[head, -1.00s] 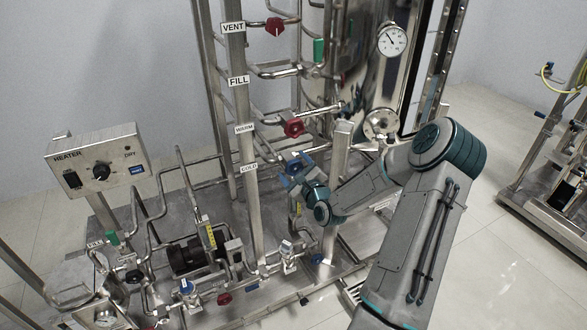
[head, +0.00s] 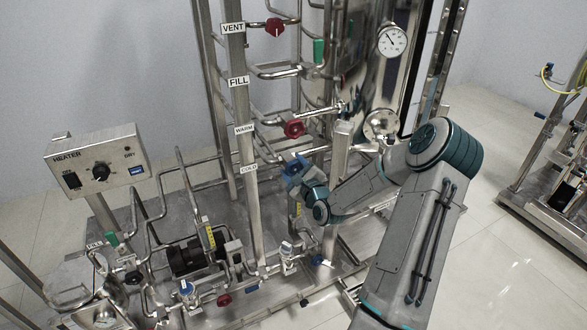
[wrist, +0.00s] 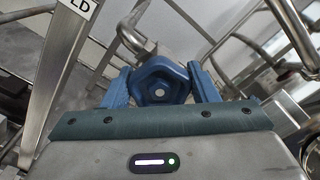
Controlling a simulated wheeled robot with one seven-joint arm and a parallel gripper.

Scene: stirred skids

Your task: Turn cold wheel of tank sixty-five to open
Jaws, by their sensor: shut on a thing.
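The blue cold wheel (head: 293,169) sits on the pipework just right of the COLD label (head: 249,169). It also shows in the wrist view (wrist: 158,82) as a rounded blue knob with a pale centre, seen end-on. My gripper (wrist: 160,88) has one finger on each side of the wheel and is shut on it. In the head view my gripper (head: 298,172) reaches the wheel from the lower right, and my wrist partly hides it. The tank (head: 355,60) is a shiny steel vessel behind. I see no tank number.
Above are a red wheel (head: 294,128) by the WARM label (head: 244,129) and another red wheel (head: 275,26) by VENT. A steel post (head: 251,210) stands close left of my gripper. A heater box (head: 98,163) is at left. Clear floor (head: 500,265) lies at right.

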